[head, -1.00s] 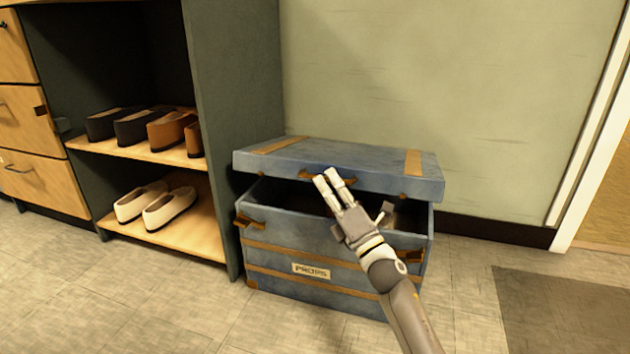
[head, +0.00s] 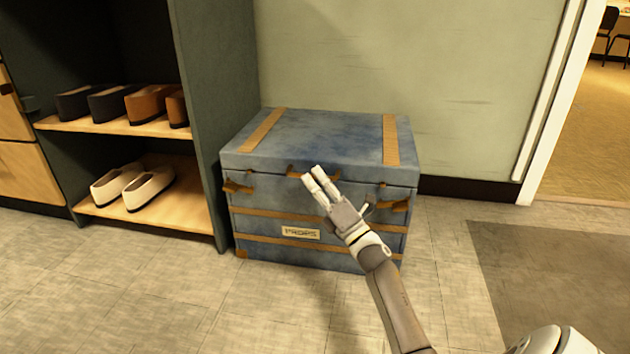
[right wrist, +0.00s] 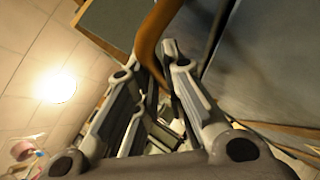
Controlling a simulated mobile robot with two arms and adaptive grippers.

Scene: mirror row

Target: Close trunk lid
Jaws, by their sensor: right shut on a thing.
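The blue trunk (head: 318,254) with tan straps and a PROPS label stands on the floor against the wall. Its lid (head: 330,135) lies level on the body, with no open gap visible along the front. My right gripper (head: 312,176) is at the lid's front edge, shut on the brown lid handle (head: 294,171). In the right wrist view the handle (right wrist: 154,38) runs between the fingertips. The fingers hide part of the handle and the front seam. My left gripper is not in view.
A dark green shelf unit (head: 215,110) with shoes stands close on the trunk's left. The wall (head: 450,80) is behind it. A dark mat (head: 560,275) lies at the right, by a doorway. The floor in front is clear.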

